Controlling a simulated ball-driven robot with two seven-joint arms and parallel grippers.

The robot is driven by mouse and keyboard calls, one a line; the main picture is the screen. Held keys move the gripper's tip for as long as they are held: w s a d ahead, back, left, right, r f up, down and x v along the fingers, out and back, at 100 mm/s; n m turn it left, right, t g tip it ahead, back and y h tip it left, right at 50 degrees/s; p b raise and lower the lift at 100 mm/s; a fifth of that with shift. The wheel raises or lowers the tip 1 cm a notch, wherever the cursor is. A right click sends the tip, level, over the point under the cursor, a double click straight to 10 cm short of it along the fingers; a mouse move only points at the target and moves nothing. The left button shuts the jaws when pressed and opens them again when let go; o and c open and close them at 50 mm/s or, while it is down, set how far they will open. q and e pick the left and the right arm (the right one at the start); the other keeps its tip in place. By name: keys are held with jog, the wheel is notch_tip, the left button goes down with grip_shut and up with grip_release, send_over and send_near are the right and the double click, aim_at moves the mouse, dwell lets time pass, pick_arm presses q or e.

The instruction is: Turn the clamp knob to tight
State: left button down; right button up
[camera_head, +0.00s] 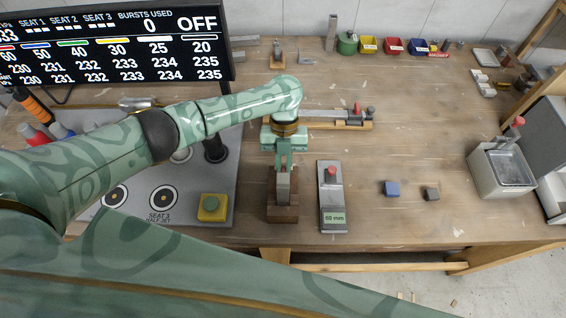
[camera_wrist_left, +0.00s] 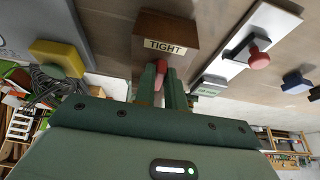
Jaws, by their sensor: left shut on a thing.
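The clamp block (camera_head: 283,212) is a dark wooden block near the front edge of the table, with a grey metal part (camera_head: 283,186) standing on it. In the left wrist view the block (camera_wrist_left: 188,30) carries a label (camera_wrist_left: 165,47) reading TIGHT. My left gripper (camera_head: 284,165) reaches down from above over the block. In the left wrist view its green fingers (camera_wrist_left: 161,78) are closed around the red knob (camera_wrist_left: 160,68), whose red end shows between them. The fingers hide most of the knob, and its turn angle cannot be read. My right gripper is not in view.
A grey plate with a red knob and a "60 mm" label (camera_head: 332,205) stands close on the right. A yellow box with a green button (camera_head: 212,207) is to the left. Blue (camera_head: 392,188) and dark (camera_head: 431,193) blocks lie right, with bare table around them.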

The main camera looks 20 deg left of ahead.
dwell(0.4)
pick_arm(q)
jog(key=c, duration=1.5)
grip_release()
jog(key=shift+o, duration=0.2)
jog(key=shift+r, duration=0.1)
jog(key=p+v, duration=0.2)
jog(key=v, duration=1.4)
jog(key=shift+p, duration=0.35)
